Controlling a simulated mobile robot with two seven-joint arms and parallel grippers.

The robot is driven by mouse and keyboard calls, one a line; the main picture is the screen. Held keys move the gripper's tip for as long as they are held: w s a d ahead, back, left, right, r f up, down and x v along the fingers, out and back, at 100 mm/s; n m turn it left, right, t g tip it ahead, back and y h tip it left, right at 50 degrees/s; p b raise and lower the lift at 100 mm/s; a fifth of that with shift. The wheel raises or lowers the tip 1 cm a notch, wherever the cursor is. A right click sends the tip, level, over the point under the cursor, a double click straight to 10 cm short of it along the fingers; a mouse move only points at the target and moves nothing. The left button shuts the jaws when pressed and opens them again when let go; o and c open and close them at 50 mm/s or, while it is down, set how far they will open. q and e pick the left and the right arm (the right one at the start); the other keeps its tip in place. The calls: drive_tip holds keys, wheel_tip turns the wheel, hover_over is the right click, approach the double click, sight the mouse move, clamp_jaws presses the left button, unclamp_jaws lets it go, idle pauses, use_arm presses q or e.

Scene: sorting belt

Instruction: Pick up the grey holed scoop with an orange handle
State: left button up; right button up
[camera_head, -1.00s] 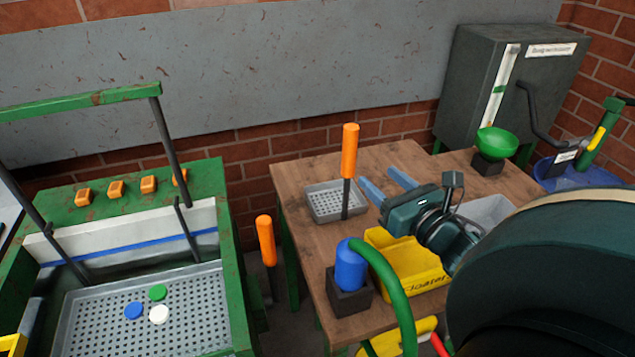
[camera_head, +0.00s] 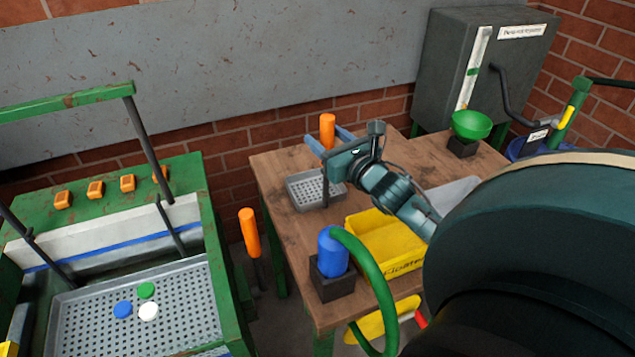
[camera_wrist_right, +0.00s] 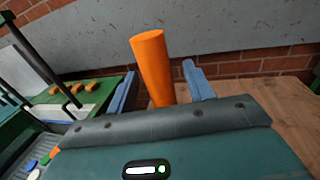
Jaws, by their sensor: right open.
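The grey holed scoop (camera_head: 303,192) lies on the wooden table, its tray flat. Its orange handle (camera_head: 327,130) stands upright on a dark rod. My right gripper (camera_head: 325,137) is open, its blue fingers at the handle's height. In the right wrist view the orange handle (camera_wrist_right: 152,65) stands between the two open fingers, with a visible gap to the right finger. The gripper body hides the lower handle and rod there. My left gripper is not in view.
A yellow bin (camera_head: 385,245) and a blue bottle (camera_head: 332,252) in a dark block stand on the table near my right arm. A green funnel (camera_head: 471,125) is at the back right. Another orange handle (camera_head: 249,232) stands left of the table.

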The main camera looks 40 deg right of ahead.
drive_tip(key=shift+w+d, duration=0.1)
drive_tip(key=shift+w, duration=1.05)
drive_tip(key=shift+c, duration=0.4)
drive_tip(key=c, duration=0.9)
drive_tip(key=shift+c, duration=0.4)
drive_tip(key=shift+r, duration=0.15)
